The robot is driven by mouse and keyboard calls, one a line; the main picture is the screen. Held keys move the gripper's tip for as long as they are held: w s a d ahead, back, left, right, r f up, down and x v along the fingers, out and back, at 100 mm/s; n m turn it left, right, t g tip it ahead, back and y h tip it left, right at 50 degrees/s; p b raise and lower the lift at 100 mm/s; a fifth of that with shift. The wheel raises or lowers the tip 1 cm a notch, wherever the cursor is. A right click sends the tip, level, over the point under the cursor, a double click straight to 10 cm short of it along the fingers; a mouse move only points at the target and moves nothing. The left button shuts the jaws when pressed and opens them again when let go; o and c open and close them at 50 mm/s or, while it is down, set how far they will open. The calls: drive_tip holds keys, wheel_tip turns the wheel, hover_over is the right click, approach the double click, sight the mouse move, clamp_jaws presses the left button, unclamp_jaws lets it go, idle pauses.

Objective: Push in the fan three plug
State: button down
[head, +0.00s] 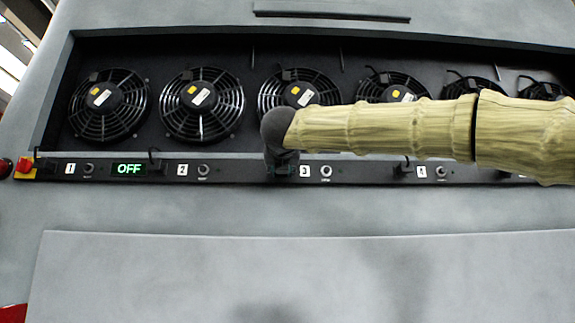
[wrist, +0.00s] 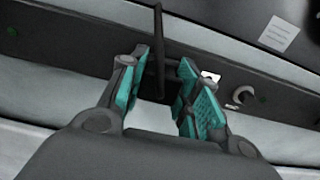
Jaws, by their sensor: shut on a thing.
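The fan three plug (wrist: 156,88) is a dark block with a black cable (wrist: 158,40) rising from it in the wrist view. My gripper (wrist: 162,76) is shut on it, with a teal-padded finger on each side. In the head view my gripper (head: 283,171) is at the control strip, just left of the white "3" label (head: 304,170), and hides the plug there. I cannot tell how deep the plug sits in its socket. Fan three (head: 300,92) is behind and above my gripper, partly covered by my arm.
The control strip (head: 235,171) carries more plugs, numbered labels and knobs, and a green "OFF" display (head: 129,169). A knob (wrist: 243,95) is close right of my gripper. A red and yellow switch (head: 24,167) is at the left end. The grey panel (head: 300,270) below is clear.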

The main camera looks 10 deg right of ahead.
drive_tip(key=c, duration=1.4)
unclamp_jaws()
drive_tip(key=shift+d+r, duration=0.1)
drive_tip(key=shift+r, duration=0.05)
drive_tip(key=shift+o, duration=1.2)
drive_tip(key=shift+w, duration=0.25)
drive_tip(key=s+a, duration=0.2)
drive_tip(key=s, duration=1)
drive_tip(key=shift+a, duration=0.15)
drive_tip(key=shift+w, duration=0.1)
drive_tip(key=shift+f, duration=0.2)
